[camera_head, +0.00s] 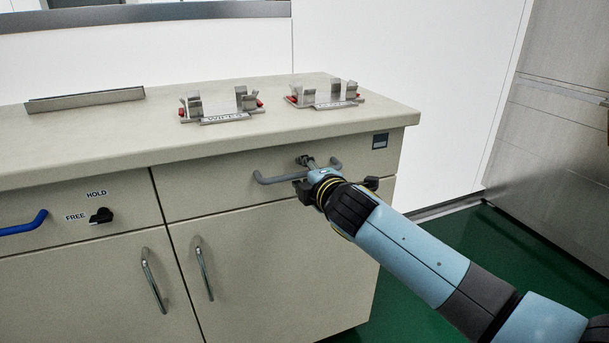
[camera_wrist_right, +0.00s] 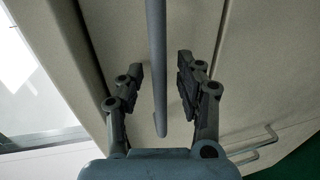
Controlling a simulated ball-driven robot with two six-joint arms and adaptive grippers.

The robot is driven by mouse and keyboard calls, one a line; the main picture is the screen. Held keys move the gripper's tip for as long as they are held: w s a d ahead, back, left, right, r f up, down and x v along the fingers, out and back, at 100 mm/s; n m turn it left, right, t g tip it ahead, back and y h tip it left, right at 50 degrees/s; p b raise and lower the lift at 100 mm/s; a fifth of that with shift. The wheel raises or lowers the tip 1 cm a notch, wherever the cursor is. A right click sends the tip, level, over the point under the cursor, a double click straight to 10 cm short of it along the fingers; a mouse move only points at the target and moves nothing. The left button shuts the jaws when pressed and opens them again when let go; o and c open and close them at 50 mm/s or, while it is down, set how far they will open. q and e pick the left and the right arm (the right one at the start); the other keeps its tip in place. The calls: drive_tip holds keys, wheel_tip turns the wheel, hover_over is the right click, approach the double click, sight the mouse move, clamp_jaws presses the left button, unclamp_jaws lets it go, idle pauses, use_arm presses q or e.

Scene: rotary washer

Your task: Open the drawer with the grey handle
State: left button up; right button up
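The drawer (camera_head: 205,190) with the grey handle (camera_head: 275,180) is under the counter on the right of the cabinet. Its front looks flush with the cabinet, so it appears closed. My right gripper (camera_head: 308,167) is at the right half of this handle. In the right wrist view the handle bar (camera_wrist_right: 157,60) runs between the two fingers of my right gripper (camera_wrist_right: 160,75). The fingers are open, with a visible gap on each side of the bar. My left gripper is not in view.
A drawer with a blue handle (camera_head: 25,224) and a black HOLD/FREE knob (camera_head: 101,216) is at the left. Cupboard doors with metal handles (camera_head: 203,268) are below. Metal fixtures (camera_head: 222,106) stand on the counter (camera_head: 150,138). Green floor (camera_head: 510,240) is free at the right.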

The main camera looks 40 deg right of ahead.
clamp_jaws()
idle(0.3)
drive_tip(key=shift+s+f, duration=0.1)
drive_tip(key=shift+s, duration=0.05)
